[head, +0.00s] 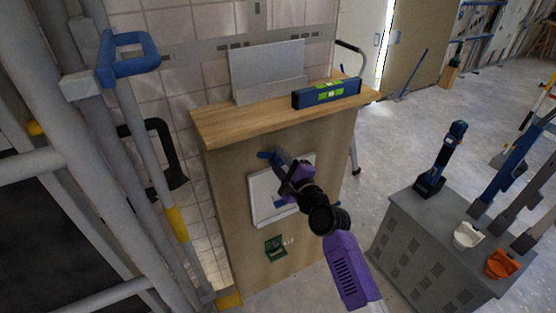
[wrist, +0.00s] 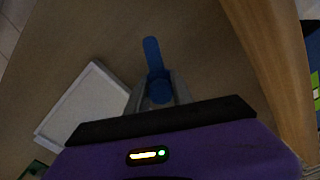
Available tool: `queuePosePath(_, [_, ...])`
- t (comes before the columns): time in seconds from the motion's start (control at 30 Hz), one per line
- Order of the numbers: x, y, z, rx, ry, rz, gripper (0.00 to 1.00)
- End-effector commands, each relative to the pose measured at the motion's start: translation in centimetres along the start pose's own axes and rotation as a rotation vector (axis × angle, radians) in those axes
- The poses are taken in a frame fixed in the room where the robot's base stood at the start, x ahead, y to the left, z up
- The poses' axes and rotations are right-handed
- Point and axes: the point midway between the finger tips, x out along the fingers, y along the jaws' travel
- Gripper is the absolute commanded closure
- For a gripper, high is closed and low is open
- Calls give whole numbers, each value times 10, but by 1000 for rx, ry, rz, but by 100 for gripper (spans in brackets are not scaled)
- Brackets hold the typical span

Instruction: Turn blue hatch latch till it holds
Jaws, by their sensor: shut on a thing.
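The blue hatch latch (head: 264,155) sits on the front of a wooden cabinet, above a white hatch panel (head: 262,200). In the wrist view the latch (wrist: 152,52) is a blue lever. Its free end sticks up beyond the fingers, leaning slightly left. My gripper (head: 280,162) is shut on the latch. In the wrist view, its grey fingers (wrist: 158,92) stand on both sides of the latch's lower end. The white panel (wrist: 90,108) lies to the left there. My purple arm and wrist hide part of the panel in the head view.
A blue level (head: 312,96) and a grey metal piece (head: 268,72) rest on the wooden top (head: 225,122), which overhangs the front. Scaffold tubes (head: 150,130) stand close at left. A grey cabinet (head: 425,240) with tools is at right; open floor lies behind it.

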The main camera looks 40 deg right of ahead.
Motion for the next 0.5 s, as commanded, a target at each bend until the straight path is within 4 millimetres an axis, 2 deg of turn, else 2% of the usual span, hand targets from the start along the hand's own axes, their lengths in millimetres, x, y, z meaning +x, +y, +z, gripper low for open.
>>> queuePosePath(0.27, [0, 3, 0, -174, -2, 1, 100])
queuePosePath(0.5, [0, 5, -1, -399, -2, 1, 100])
